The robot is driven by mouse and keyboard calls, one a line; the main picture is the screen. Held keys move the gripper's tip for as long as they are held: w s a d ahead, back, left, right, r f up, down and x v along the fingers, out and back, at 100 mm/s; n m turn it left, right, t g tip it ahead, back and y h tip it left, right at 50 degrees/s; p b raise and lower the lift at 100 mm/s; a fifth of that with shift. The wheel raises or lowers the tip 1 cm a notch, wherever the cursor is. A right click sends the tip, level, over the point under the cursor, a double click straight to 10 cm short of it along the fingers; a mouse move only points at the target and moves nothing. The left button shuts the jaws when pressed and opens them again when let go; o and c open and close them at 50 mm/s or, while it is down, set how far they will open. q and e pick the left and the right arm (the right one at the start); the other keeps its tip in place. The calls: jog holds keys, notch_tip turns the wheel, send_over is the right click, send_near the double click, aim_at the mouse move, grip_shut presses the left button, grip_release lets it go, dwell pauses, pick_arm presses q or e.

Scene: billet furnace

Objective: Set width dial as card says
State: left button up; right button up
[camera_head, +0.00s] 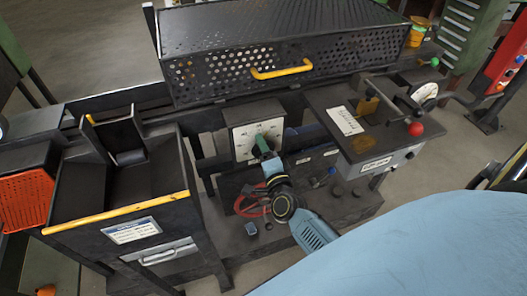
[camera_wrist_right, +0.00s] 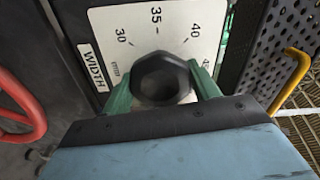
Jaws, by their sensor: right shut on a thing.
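The width dial's white plate (camera_head: 243,134) stands upright at the middle of the bench in the head view. In the right wrist view the plate (camera_wrist_right: 178,22) shows the numbers 30, 35 and 40 and a WIDTH label (camera_wrist_right: 92,68). My right gripper (camera_head: 262,143) has its green fingers on either side of the black dial knob (camera_wrist_right: 161,79) and is shut on it. No pointer mark on the knob can be made out. A white card (camera_head: 345,120) lies on the dark panel to the right; its writing is too small to read. My left gripper is not in view.
A perforated black cover with a yellow handle (camera_head: 281,69) stands behind the dial. A lever with a red ball (camera_head: 416,129) is at the right. A red ring (camera_head: 250,200) is close to my right wrist. A dark bin with a yellow edge (camera_head: 118,213) stands at left.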

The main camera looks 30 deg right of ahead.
jog(key=shift+m, duration=0.8)
jog(key=o, duration=1)
jog(key=shift+c, duration=0.2)
jog(key=b+v, duration=0.1)
jog(key=v, duration=1.2)
jog(key=shift+s, duration=0.2)
jog(key=shift+f, duration=0.1)
